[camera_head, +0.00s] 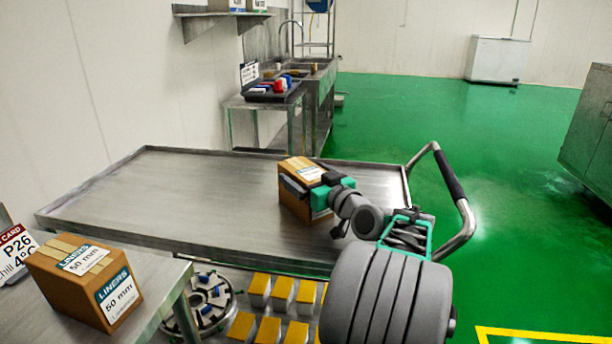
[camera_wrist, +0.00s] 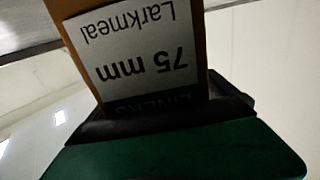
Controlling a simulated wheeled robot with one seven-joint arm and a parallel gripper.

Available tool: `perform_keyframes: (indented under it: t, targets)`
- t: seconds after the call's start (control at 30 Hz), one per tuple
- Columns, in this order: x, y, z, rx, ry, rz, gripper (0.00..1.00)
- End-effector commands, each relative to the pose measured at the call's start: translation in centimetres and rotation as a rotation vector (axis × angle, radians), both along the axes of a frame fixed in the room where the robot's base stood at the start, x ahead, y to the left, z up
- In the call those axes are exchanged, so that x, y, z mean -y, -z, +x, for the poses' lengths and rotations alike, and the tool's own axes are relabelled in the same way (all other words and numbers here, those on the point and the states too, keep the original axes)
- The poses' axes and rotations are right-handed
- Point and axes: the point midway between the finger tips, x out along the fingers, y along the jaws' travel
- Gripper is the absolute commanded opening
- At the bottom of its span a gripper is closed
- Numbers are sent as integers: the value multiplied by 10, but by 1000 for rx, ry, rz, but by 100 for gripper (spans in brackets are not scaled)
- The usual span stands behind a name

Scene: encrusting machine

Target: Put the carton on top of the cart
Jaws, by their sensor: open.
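A brown carton (camera_head: 293,207) with a white label stands on the flat steel top of the cart (camera_head: 200,190), right of its middle. Its label (camera_wrist: 143,62) reads "LINERS 75 mm Larkmeal", upside down in the wrist view. My gripper (camera_head: 307,190) is at the carton, its dark and teal fingers around its upper part. The jaws are open, and the wrist view also shows the gripper (camera_wrist: 165,120) close against the label side. The carton's underside and far side are hidden.
Another carton (camera_head: 82,280), labelled "LINERS 50 mm", sits on a steel table (camera_head: 165,275) at the lower left, beside a sign (camera_head: 14,252). The cart's left half is bare. Its curved handle (camera_head: 452,185) rises at the right. Yellow-topped blocks (camera_head: 282,292) lie below.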

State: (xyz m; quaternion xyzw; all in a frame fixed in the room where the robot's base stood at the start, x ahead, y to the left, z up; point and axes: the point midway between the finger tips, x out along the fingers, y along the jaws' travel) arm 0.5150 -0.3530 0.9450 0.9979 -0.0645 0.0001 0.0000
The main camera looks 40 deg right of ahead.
Motion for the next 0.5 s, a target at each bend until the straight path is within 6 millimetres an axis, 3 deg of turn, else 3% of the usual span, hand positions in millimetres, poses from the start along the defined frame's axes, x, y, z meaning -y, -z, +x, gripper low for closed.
perform_keyframes:
  t: [0.17,0.5]
  targets:
    - [0,-7,0,0,0,0,96]
    - [-7,-3,-65,0,4,1,96]
